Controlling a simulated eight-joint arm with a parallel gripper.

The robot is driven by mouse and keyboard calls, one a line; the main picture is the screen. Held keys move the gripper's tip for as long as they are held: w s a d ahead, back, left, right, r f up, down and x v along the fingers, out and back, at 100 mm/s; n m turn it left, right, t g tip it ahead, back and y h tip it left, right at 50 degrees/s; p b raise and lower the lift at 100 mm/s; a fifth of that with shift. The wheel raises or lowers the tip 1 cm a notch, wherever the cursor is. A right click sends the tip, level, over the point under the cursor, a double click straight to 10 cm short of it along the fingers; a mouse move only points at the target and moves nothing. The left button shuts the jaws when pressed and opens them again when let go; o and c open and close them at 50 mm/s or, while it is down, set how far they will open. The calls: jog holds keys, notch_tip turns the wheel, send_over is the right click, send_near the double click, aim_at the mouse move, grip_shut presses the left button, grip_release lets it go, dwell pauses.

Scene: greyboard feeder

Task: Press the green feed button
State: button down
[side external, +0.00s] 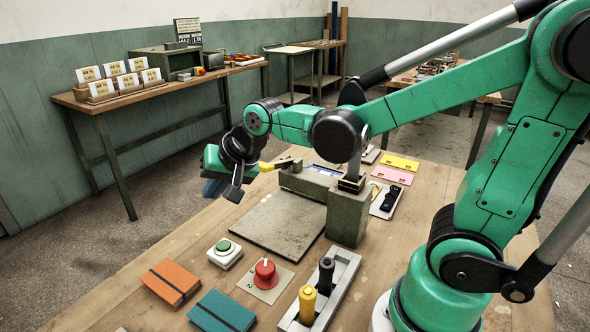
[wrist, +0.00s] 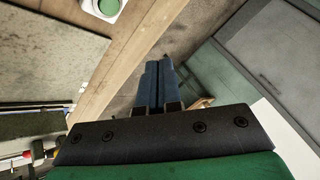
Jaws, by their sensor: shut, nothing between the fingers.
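The green feed button (side external: 223,245) sits on a small white square base on the wooden table, in front of the grey feeder plate. It also shows at the top edge of the wrist view, where the green button (wrist: 109,4) is partly cut off. My gripper (side external: 212,188) is partly hidden behind its green wrist in the side external view. In the wrist view, the two blue fingers of my gripper (wrist: 158,62) lie together with nothing between them. They appear over the floor just past the table's edge, apart from the button.
A red knob (side external: 265,274) is right of the button. A slotted lever unit (side external: 343,283) has yellow and black handles. Orange (side external: 171,282) and teal (side external: 222,312) notebooks lie in front. The grey feeder (side external: 280,222) stands behind. The wooden table (side external: 150,252) is bare left of the button.

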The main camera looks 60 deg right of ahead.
aim_at(218, 243)
jog(key=shift+f, duration=0.1)
jog(key=shift+f, duration=4.35)
jog(key=shift+f, duration=0.1)
jog(key=shift+f, duration=0.3)
jog(key=shift+f, duration=0.45)
jog(key=shift+r, duration=0.9)
jog(key=shift+r, duration=0.1)
